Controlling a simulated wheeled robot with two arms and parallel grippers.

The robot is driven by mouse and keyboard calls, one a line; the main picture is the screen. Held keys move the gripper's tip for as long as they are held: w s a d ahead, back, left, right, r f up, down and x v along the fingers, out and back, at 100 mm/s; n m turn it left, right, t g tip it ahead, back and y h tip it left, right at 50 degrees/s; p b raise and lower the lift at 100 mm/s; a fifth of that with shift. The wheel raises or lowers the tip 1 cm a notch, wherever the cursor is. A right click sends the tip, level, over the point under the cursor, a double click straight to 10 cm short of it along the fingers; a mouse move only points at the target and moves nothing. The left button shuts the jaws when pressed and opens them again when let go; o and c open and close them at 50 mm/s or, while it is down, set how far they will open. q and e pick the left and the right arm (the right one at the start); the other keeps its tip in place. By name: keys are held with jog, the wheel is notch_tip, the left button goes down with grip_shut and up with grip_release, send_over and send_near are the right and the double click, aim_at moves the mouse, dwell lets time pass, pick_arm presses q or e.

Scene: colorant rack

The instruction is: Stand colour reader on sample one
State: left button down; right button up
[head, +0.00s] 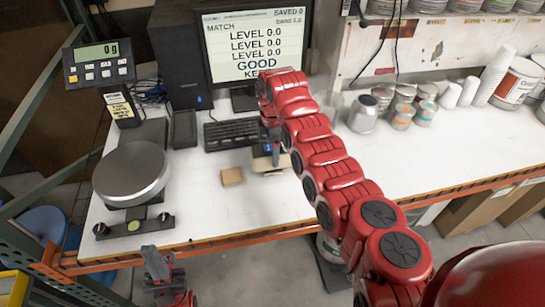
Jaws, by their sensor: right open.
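A small dark device with a blue patch, apparently the colour reader (268,149), stands on the white bench in front of the keyboard. A pale piece (268,170) shows at its foot; I cannot tell whether it is part of the reader or a sample under it. A small tan square (231,176), possibly a sample, lies flat just left of the reader, apart from it. My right gripper (272,142) is open, pointing down at the reader; its fingers are small and partly hidden. My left gripper (157,264) is low, in front of the bench edge, its jaws unclear.
A keyboard (232,134) and monitor (258,48) are behind. The bench between scale and tan square is clear.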

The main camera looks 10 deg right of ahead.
notch_tip(320, 180, up, 7)
jog(key=b, duration=0.2)
jog(key=shift+r+b, duration=0.1)
jog(key=shift+b, duration=0.25)
jog(key=shift+r, duration=0.95)
